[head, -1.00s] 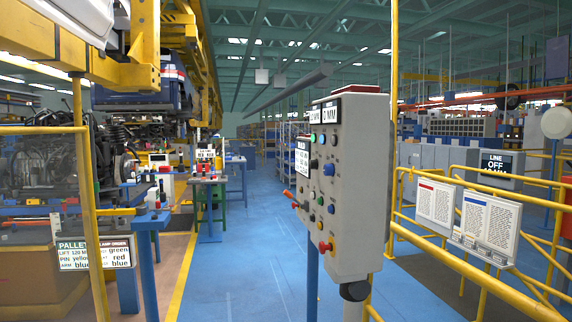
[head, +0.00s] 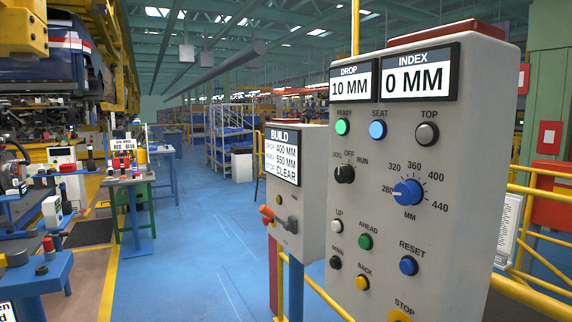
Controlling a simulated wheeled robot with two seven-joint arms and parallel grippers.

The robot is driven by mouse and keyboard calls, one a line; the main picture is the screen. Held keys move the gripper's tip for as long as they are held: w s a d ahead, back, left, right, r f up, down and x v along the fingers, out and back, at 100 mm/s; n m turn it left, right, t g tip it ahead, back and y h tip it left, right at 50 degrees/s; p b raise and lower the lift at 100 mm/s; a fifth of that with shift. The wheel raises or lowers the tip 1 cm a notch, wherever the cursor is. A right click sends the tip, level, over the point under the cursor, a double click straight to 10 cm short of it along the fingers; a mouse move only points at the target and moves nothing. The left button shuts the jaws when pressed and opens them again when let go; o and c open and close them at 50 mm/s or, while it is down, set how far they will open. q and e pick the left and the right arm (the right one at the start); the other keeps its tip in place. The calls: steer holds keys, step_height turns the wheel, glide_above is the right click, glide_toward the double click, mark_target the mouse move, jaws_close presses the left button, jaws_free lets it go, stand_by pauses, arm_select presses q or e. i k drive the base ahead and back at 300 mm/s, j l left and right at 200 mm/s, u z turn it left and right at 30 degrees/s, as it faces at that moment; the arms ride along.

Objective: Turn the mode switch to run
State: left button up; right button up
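The mode switch (head: 344,174) is a small black knob on the grey control panel (head: 455,150). The labels JOG, OFF and RUN arc above it from left to right. Its pointer is too small to read for certain. Neither of my grippers is in view, and nothing touches the switch.
Displays above read DROP 10 MM (head: 351,86) and INDEX 0 MM (head: 418,77). A blue MM dial (head: 408,192) and several push buttons share the panel. A smaller box (head: 312,205) with an orange-handled lever stands behind left. Yellow railing (head: 540,230) lies right; blue floor (head: 190,255) is clear.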

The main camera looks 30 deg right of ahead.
mark_target(343, 174)
steer(key=i+z, duration=0.1)
steer(key=i, duration=0.55)
steer(key=i+j+z, duration=0.1)
steer(key=i, duration=0.55)
steer(key=i+j+z, duration=0.15)
steer(key=i, duration=0.5)
steer(key=j, duration=0.05)
